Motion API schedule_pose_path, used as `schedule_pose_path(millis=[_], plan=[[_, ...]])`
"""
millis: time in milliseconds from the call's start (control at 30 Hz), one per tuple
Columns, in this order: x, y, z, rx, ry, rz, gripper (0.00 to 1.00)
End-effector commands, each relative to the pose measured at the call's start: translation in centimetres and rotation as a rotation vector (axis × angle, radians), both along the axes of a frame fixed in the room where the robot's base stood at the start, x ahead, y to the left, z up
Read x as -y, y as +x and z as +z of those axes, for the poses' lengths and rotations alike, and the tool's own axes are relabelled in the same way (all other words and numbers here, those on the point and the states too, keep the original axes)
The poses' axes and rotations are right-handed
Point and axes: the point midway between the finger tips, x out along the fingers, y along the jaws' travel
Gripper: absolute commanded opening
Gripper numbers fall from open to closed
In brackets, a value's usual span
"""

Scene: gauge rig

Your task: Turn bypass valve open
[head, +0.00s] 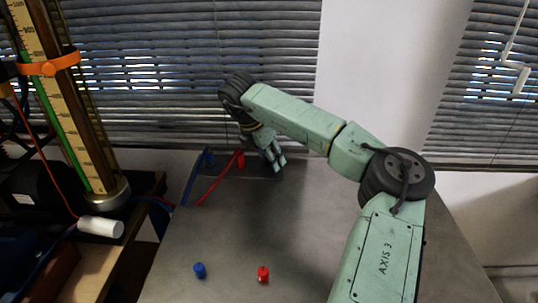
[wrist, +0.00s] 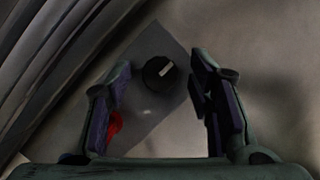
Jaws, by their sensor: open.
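A round black knob (wrist: 158,72) with a white pointer mark sits on a grey plate (wrist: 152,40) in the wrist view. Its mark points to the upper right; I cannot read any label beside it. I take this knob for the bypass valve. My gripper (wrist: 160,84) is open, with one finger to the left and one to the right of the knob, neither seen touching it. In the head view my gripper (head: 275,164) points down over the far part of the table, and the knob is hidden there.
Red (head: 240,159) and blue (head: 208,158) plugs with leads stand left of my gripper. Another blue plug (head: 199,270) and red plug (head: 263,274) stand at the table's front. A tall gauge column (head: 75,110) rises at left. Blinds (head: 190,60) hang behind. The table's middle (head: 240,225) is clear.

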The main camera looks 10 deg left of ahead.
Motion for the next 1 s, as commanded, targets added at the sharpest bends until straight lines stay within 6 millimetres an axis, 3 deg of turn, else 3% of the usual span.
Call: schedule_pose_path(millis=[100, 800, 1000], plan=[[0.00, 0.00, 0.01, 0.000, 0.000, 0.000, 0.48], [-0.01, 0.00, 0.06, 0.000, 0.000, 0.000, 0.01], [0.01, 0.00, -0.01, 0.001, 0.000, 0.008, 0.00]])
